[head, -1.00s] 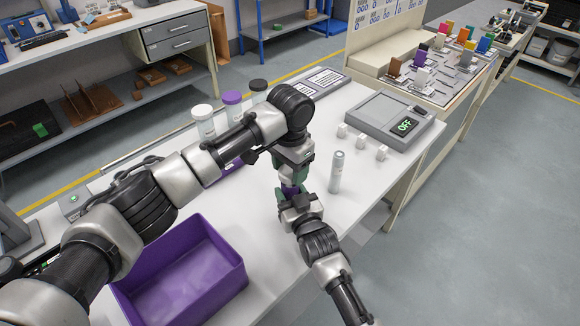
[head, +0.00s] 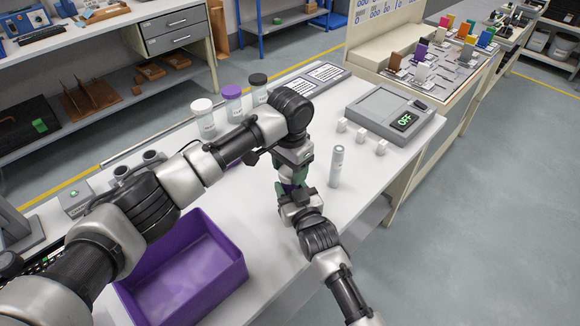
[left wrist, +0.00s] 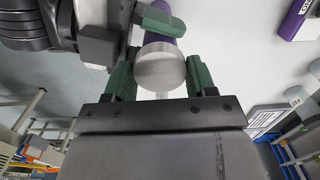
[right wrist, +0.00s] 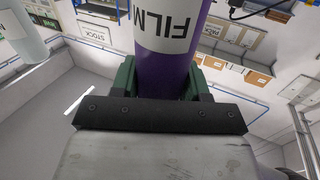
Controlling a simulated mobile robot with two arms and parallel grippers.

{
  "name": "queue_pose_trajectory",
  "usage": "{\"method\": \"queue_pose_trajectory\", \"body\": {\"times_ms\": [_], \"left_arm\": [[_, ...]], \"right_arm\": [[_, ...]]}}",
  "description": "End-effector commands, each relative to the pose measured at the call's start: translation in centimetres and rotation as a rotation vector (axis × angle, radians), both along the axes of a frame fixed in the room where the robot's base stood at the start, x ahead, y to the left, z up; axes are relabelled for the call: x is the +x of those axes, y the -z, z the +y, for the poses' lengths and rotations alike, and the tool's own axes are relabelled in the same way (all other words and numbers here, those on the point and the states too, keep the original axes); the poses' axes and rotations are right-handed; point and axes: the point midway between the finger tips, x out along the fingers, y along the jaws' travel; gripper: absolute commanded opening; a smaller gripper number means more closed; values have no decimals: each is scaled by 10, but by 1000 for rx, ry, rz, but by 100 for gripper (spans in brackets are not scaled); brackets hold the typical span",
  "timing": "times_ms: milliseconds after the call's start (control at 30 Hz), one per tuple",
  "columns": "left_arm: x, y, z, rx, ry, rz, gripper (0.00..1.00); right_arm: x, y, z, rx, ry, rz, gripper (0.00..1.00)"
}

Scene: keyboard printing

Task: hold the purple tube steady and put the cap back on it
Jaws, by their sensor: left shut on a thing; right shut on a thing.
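The purple tube (right wrist: 165,75), with a white FILM label, stands between the fingers of my right gripper (right wrist: 160,85) in the right wrist view. My right gripper is shut on it. My left gripper (left wrist: 160,82) is shut on the pale grey round cap (left wrist: 158,68). In the left wrist view the cap lines up with the end of the purple tube (left wrist: 158,38); I cannot tell whether it is seated. In the head view my left gripper (head: 292,172) is just above my right gripper (head: 292,192), and the two hide most of the tube and cap.
A grey-white tube (head: 336,167) stands close to the right of the grippers. Small white cubes (head: 361,136) and a scale reading OFF (head: 395,112) are farther back. Capped jars (head: 233,103) stand behind my left arm. An open purple bin (head: 185,275) is at the front left.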

Motion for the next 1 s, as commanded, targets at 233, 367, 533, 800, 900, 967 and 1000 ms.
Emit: {"method": "queue_pose_trajectory", "body": {"times_ms": [233,367,533,800,900,967,1000], "left_arm": [[0,5,0,-1,0,1,31],[0,8,0,1,0,1,31],[0,10,0,1,1,1,31],[0,10,0,0,346,0,31],[0,10,0,1,585,0,31],[0,10,0,0,730,0,31],[0,10,0,0,826,0,31]], "right_arm": [[0,0,0,0,0,1,3],[0,0,0,0,0,1,3],[0,0,0,0,0,1,0],[0,0,0,0,0,1,0],[0,0,0,0,0,1,0],[0,1,0,0,0,1,0],[0,1,0,0,0,1,0]]}}
